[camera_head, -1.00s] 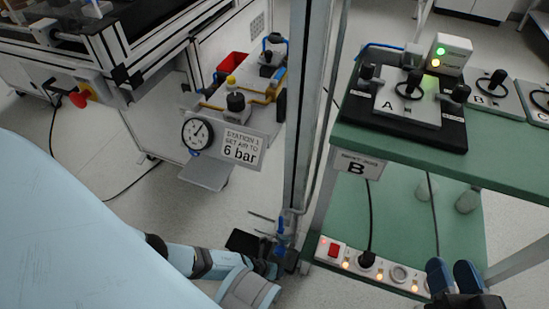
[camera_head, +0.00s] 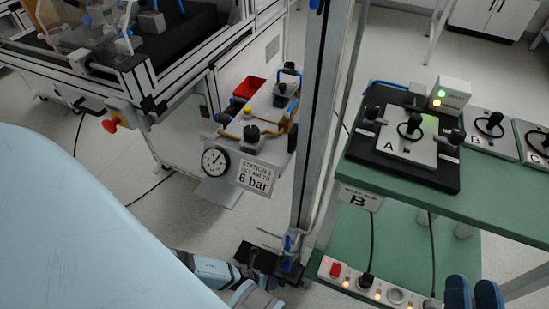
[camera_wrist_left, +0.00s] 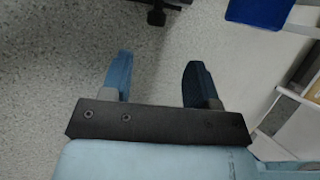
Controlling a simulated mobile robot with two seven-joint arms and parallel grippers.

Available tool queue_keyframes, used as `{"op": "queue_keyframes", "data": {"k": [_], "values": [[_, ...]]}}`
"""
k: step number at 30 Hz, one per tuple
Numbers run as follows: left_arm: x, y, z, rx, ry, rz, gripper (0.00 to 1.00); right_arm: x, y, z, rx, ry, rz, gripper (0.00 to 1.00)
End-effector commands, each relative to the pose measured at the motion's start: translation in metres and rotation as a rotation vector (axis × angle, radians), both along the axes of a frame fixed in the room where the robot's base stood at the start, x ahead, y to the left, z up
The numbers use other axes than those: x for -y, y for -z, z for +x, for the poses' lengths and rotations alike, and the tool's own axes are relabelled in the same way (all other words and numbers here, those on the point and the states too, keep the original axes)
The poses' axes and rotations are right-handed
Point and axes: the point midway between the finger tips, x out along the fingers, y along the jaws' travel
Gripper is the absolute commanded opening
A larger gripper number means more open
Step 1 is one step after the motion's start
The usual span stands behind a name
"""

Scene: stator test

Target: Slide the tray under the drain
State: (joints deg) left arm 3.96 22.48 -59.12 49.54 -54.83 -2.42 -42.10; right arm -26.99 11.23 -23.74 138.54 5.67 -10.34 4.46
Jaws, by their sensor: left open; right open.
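A blue flat piece (camera_wrist_left: 262,10) that looks like the tray lies on the floor at the top right of the left wrist view, cut off by the edge. I cannot make it out in the head view. A blue valve-like fitting (camera_head: 291,244), perhaps the drain, sits at the foot of the grey upright post (camera_head: 318,130). My left gripper (camera_wrist_left: 159,63) is open and empty, fingers apart over bare floor, away from the blue piece. In the head view its dark body is beside the post's foot; its fingertips are hidden. My right gripper (camera_head: 472,292) is open and empty at the bottom right.
A gauge (camera_head: 215,162) and a "6 bar" sign (camera_head: 256,178) hang left of the post. A green two-level bench (camera_head: 490,200) stands right, with a power strip (camera_head: 375,288) on its lower shelf. A dark foot or knob (camera_wrist_left: 157,15) shows ahead in the wrist view.

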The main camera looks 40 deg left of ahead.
Motion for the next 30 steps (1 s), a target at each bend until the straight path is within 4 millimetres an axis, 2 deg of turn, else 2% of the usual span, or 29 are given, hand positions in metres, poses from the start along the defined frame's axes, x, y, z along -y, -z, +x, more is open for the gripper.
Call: {"op": "queue_keyframes", "data": {"k": [1,3,7,12,30], "values": [[-0.003,-0.014,-0.005,0.000,0.001,-0.001,0.55,0.001,-0.009,0.000,0.003,0.009,-0.001,0.43],[-0.006,-0.018,-0.009,-0.001,0.000,0.000,0.55,0.005,0.007,0.001,-0.055,0.020,-0.039,0.43],[-0.009,-0.025,-0.013,0.000,0.000,-0.001,0.55,0.009,0.022,0.003,-0.109,0.033,-0.077,0.43],[-0.010,-0.027,-0.015,0.001,0.001,0.000,0.55,0.011,0.029,0.003,-0.134,0.037,-0.094,0.43],[-0.010,-0.027,-0.015,0.000,0.000,-0.001,0.55,0.011,0.029,0.003,-0.133,0.038,-0.093,0.43]]}}
